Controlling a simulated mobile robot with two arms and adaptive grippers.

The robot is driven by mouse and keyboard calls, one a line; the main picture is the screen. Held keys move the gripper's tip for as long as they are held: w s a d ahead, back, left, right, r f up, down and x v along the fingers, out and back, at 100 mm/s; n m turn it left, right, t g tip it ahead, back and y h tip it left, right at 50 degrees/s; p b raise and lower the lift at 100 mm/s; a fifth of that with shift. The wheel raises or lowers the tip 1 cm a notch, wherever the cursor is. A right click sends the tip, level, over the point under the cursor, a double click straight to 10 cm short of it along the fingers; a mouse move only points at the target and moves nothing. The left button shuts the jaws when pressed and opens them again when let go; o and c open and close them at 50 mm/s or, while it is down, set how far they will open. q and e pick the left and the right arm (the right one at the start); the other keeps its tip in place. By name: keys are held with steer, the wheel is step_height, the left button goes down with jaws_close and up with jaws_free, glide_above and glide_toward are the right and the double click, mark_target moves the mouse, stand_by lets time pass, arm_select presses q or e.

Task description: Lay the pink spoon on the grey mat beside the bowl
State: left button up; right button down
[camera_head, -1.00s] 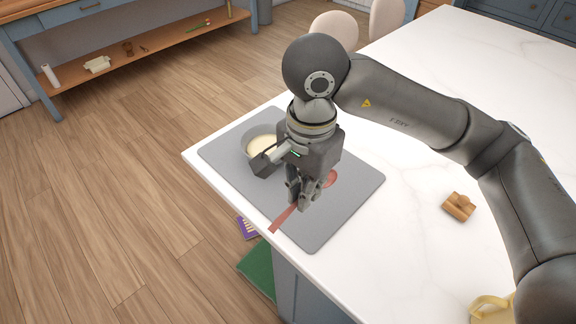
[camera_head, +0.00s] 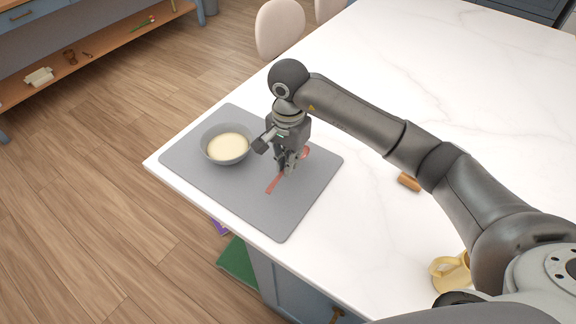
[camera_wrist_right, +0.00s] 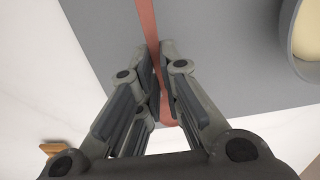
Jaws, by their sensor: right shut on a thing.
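The pink spoon (camera_head: 273,184) is over the right part of the grey mat (camera_head: 240,203), to the right of the bowl. My right gripper (camera_head: 284,172) is shut on the spoon's handle, pointing down; the spoon's round end shows behind it. In the right wrist view the spoon (camera_wrist_right: 147,22) runs between the fingers (camera_wrist_right: 160,72). I cannot tell whether the spoon touches the mat. The grey bowl (camera_head: 208,152), holding something cream-coloured, stands upright on the mat's left part. My left gripper is not in view.
A wooden block-like object (camera_head: 409,182) and a yellow mug (camera_head: 447,272) are on the white counter (camera_head: 375,135) to the right. Chairs (camera_head: 279,28) stand behind the counter. The counter's front left edge is close to the mat.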

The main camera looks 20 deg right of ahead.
step_height(320, 180, down, 3)
steer(key=shift+r+p, duration=0.15)
steer(key=shift+p, duration=0.5)
steer(key=shift+f, duration=0.25)
steer(key=c, duration=1.6)
jaws_free()
steer(key=shift+r, duration=0.15)
